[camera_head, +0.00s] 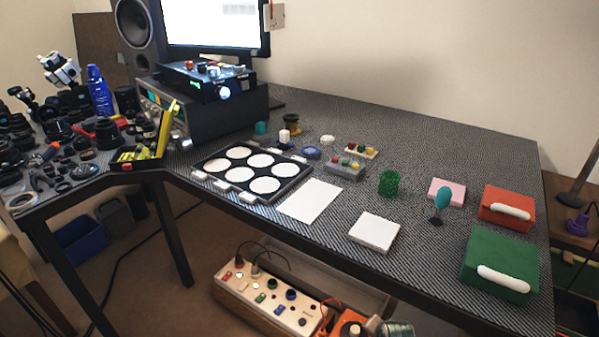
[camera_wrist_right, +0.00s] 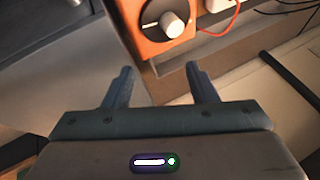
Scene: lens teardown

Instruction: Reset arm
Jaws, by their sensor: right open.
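My right gripper (camera_wrist_right: 160,88) shows in the right wrist view, with its two fingers apart and nothing between them. Beyond its fingertips is an orange box with a white knob (camera_wrist_right: 172,24). Neither gripper shows in the head view. My left gripper is in no frame.
The dark patterned table holds a tray of white discs (camera_head: 252,192), a white sheet (camera_head: 310,200), a white block (camera_head: 374,232), a green mesh cup (camera_head: 389,183), a green box (camera_head: 499,262) and a red box (camera_head: 507,208). A control panel (camera_head: 268,297) sits below the front edge.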

